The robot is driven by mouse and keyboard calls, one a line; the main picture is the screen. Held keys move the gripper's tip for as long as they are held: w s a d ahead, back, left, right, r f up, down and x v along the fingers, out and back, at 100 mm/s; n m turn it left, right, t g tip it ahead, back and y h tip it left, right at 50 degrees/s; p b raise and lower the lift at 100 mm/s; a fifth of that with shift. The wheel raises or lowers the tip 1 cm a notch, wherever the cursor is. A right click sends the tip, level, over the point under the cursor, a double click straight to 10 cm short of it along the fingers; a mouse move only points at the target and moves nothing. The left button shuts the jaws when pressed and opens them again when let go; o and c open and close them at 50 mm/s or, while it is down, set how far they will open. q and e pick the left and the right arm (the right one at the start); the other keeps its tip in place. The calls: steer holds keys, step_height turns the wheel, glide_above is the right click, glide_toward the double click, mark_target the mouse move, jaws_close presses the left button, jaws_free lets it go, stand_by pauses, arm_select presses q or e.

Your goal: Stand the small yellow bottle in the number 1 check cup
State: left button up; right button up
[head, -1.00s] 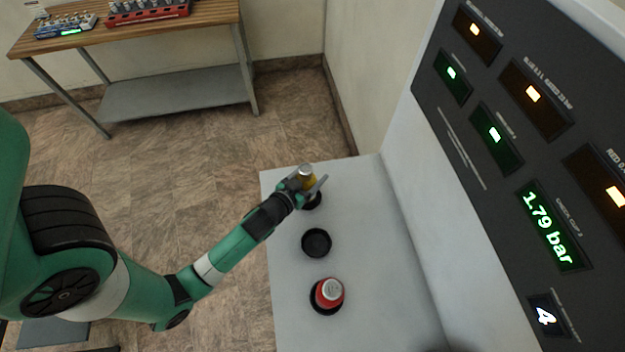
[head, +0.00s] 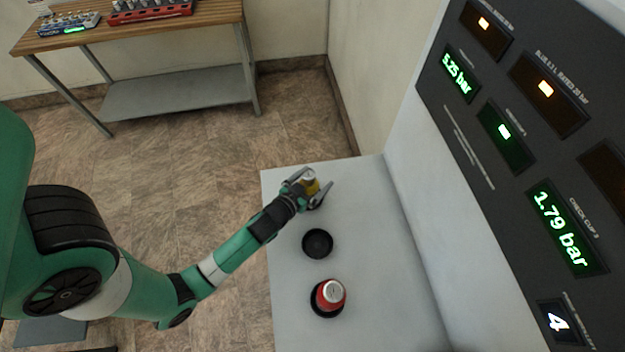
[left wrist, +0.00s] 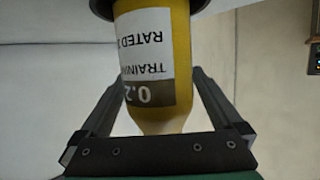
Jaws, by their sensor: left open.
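The small yellow bottle (head: 311,186) stands in the farthest black cup on the grey bench, mostly screened by my left gripper (head: 317,182). In the left wrist view the yellow bottle (left wrist: 180,85) appears inverted, with its white label facing me and its base end in a dark cup (left wrist: 102,8). The fingers of my left gripper (left wrist: 160,95) are spread on either side of it, with gaps showing. My right gripper is not in view.
The middle black cup (head: 317,243) is empty. A red bottle (head: 330,292) stands in the nearest cup. The display panel (head: 480,150) rises at the right, reading 5.25 bar and 1.79 bar. A wooden table (head: 150,38) with a red rack is at the back left.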

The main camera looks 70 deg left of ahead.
arm_select(q)
steer(key=shift+s+r, duration=0.1)
steer(key=shift+r, duration=0.05)
steer(key=b+v, duration=0.1)
steer(key=v, duration=1)
steer(key=shift+s+d, duration=0.25)
steer(key=shift+s, duration=0.05)
steer(key=shift+r, duration=0.1)
